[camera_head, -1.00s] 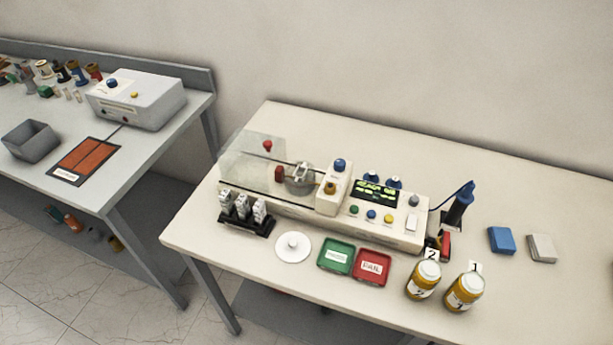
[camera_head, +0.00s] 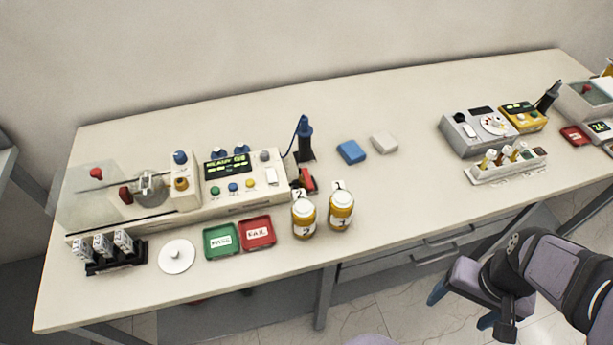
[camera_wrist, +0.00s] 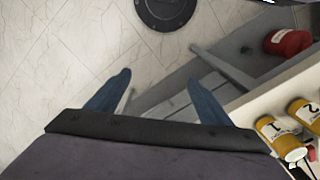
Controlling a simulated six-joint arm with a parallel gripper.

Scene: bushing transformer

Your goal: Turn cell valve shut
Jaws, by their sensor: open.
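The cream tester with the test cell (camera_head: 150,188) stands at the left of the bench in the head view. A clear cover surrounds the cell's left part, with a red knob (camera_head: 96,173) and a dark red part (camera_head: 125,195) beside the cell. A block right of the cell carries a blue knob (camera_head: 180,157) and a yellow-brown knob (camera_head: 181,184). I cannot tell which of these is the cell valve. My gripper (camera_head: 461,309) is open and empty, in front of the bench at lower right, far from the tester. Its blue fingers are spread in the wrist view (camera_wrist: 160,79).
Two yellow-brown bottles (camera_head: 304,219) (camera_head: 341,210), green (camera_head: 221,240) and red (camera_head: 257,232) trays, a white disc (camera_head: 176,257) and a black rack (camera_head: 116,254) line the bench front. A blue pen-like tool (camera_head: 305,135) stands right of the tester.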

